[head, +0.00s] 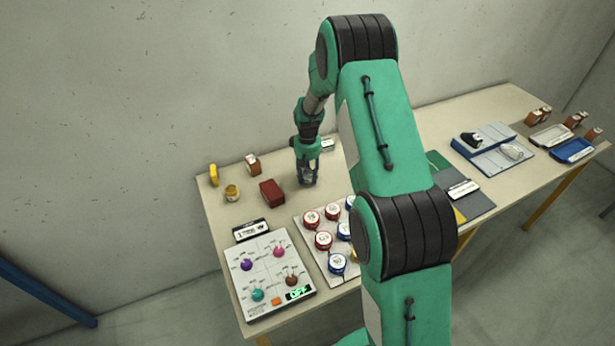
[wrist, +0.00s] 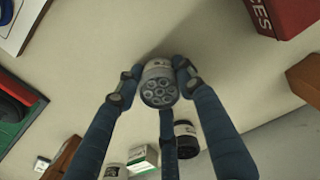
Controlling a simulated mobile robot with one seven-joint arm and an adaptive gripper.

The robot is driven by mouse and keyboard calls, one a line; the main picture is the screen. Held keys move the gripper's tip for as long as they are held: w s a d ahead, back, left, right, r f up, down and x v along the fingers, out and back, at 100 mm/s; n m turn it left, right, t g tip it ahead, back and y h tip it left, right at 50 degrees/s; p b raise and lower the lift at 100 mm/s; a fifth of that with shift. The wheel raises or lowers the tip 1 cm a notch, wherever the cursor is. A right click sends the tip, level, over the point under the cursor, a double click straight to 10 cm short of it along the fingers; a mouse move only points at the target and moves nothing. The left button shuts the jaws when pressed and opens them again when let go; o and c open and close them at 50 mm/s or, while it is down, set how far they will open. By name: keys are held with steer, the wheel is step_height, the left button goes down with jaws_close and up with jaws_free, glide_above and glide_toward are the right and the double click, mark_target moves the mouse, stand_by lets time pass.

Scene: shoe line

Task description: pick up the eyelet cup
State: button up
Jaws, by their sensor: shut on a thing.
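The eyelet cup (wrist: 159,84) is a small pale round cup with several grey ring-shaped eyelets showing in its open top. In the wrist view my gripper (wrist: 158,80) is shut on it, with fingertips against its left and right sides. In the head view my gripper (head: 307,178) points down at the back of the table, right of the red box (head: 271,193). The cup is small and mostly hidden by the fingers there. I cannot tell whether its base touches the table.
A yellow-labelled jar (head: 232,193), a yellow item (head: 213,174) and a brown block (head: 252,164) stand to the left. A dial panel (head: 267,275) and a board of red and blue round tins (head: 312,218) lie in front. A dark-topped jar (wrist: 186,139) is near the fingers.

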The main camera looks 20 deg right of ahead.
step_height(320, 180, up, 10)
steer(key=shift+p, duration=0.85)
stand_by(0.4)
steer(key=shift+s+a, duration=0.3)
steer(key=shift+a, duration=0.2)
steer(key=s+a+p, duration=0.4)
steer(key=s+a, duration=1.1)
steer(key=s, duration=0.2)
steer(key=shift+s+a+m, duration=0.15)
steer(key=shift+s+m, duration=0.05)
steer(key=shift+m, duration=0.2)
steer(key=shift+w+f, duration=0.1)
glide_above(271, 189)
steer(key=shift+f, duration=0.7)
